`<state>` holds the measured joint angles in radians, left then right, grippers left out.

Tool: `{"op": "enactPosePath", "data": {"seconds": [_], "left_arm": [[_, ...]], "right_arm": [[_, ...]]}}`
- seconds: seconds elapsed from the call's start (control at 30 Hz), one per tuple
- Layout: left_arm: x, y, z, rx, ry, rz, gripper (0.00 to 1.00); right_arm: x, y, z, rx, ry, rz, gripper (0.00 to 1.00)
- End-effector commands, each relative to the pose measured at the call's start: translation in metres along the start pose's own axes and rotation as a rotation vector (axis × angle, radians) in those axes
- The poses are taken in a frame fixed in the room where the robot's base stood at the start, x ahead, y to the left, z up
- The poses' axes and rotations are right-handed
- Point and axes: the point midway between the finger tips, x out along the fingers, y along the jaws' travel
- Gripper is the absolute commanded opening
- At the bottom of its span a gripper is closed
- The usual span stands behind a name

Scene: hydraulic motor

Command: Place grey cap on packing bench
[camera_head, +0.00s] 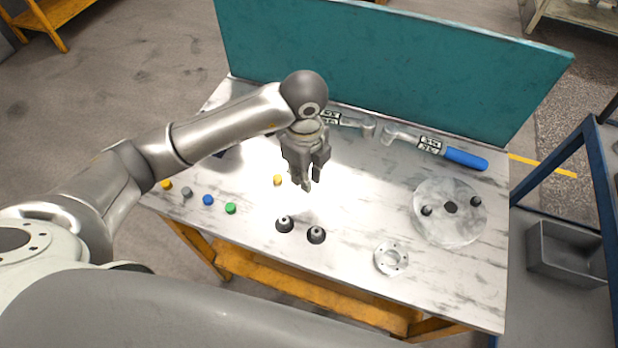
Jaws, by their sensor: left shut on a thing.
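A small grey cap (187,191) sits near the bench's left front edge, in a row between a yellow cap (166,185) and a blue cap (208,200). A green cap (230,208) ends the row. Another yellow cap (278,180) lies beside my left gripper. My left gripper (312,182) points down over the middle of the packing bench (355,280). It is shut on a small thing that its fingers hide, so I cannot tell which. My right gripper is not in view.
Two dark knobs with light tops (285,224) stand in front of my gripper. A flanged ring (391,259) and a round plate (450,212) with dark parts lie right. A blue-handled tool (465,159) lies before the teal panel (400,75).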

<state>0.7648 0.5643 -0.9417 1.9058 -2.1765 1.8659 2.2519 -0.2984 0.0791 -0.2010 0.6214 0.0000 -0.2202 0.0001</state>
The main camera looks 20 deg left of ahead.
Motion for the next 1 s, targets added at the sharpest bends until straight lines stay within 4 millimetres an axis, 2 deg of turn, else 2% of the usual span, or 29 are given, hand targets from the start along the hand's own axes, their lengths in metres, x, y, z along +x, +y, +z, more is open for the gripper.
{"op": "enactPosePath", "data": {"seconds": [0.27,0.5,0.9,0.93,1.0], "left_arm": [[0.019,-0.015,0.004,-0.001,0.001,0.002,0.0],[0.048,-0.015,0.004,0.0,0.001,0.002,0.0],[0.055,-0.015,0.004,0.001,0.001,0.0,0.0],[0.053,-0.015,0.004,0.001,0.001,0.0,0.21],[0.053,-0.015,0.004,0.001,0.001,0.0,0.3]], "right_arm": [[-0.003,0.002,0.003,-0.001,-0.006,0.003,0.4],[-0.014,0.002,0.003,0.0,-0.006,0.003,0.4],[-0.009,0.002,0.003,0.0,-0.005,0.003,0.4],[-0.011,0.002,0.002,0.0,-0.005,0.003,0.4],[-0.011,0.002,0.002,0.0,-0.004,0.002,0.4]]}}
